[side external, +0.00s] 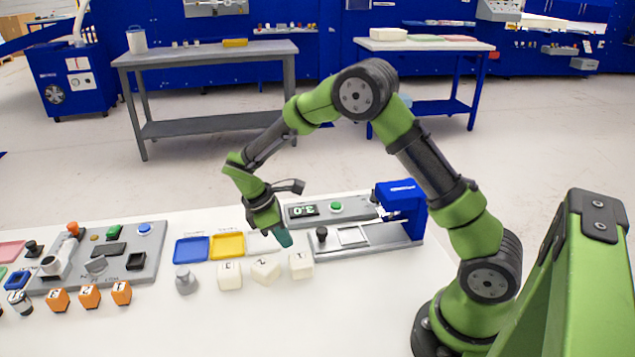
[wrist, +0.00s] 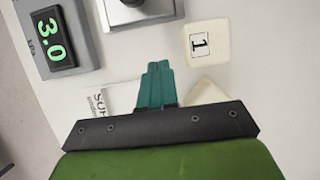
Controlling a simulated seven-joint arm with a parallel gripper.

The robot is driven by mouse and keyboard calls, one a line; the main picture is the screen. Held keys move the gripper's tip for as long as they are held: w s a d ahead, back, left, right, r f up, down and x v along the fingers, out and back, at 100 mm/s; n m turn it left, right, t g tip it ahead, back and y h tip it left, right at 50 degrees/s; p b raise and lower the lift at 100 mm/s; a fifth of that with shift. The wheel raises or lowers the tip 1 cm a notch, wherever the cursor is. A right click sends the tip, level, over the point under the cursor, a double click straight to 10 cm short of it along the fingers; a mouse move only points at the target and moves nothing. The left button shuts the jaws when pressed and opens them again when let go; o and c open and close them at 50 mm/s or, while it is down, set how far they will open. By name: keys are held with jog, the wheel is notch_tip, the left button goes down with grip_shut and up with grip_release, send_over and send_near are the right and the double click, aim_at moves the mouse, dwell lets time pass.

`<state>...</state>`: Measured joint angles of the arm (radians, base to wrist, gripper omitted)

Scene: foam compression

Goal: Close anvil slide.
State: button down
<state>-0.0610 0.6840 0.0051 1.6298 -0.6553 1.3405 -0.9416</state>
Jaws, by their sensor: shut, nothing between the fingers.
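The compression tester stands right of centre in the side view, with a blue press head (side external: 402,207) at its right end. Its anvil slide is a flat grey plate (side external: 352,236) on the rail, left of the press head and apart from it. A black knob (side external: 321,234) stands at the slide's left end; part of it shows at the wrist view's top edge (wrist: 137,3). My gripper (side external: 285,240) is shut and empty, with teal fingertips pointing down, left of the knob and apart from it. It also shows in the wrist view (wrist: 157,66).
A display (wrist: 53,40) reads 3.0, beside a green button (side external: 336,206). White foam blocks (side external: 300,265) stand in front of my gripper. Blue (side external: 191,250) and yellow (side external: 227,246) trays lie left. A grey weight-like piece (side external: 185,281) and a grey fixture board (side external: 100,258) are further left.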

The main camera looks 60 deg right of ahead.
aim_at(352, 240)
jog(key=shift+x, duration=1.05)
jog(key=shift+s+d+r, duration=0.15)
jog(key=shift+s+d, duration=0.7)
jog(key=shift+s, duration=0.05)
jog(key=shift+s+d, duration=0.45)
jog(key=s+d, duration=0.7)
jog(key=shift+s+d, duration=0.35)
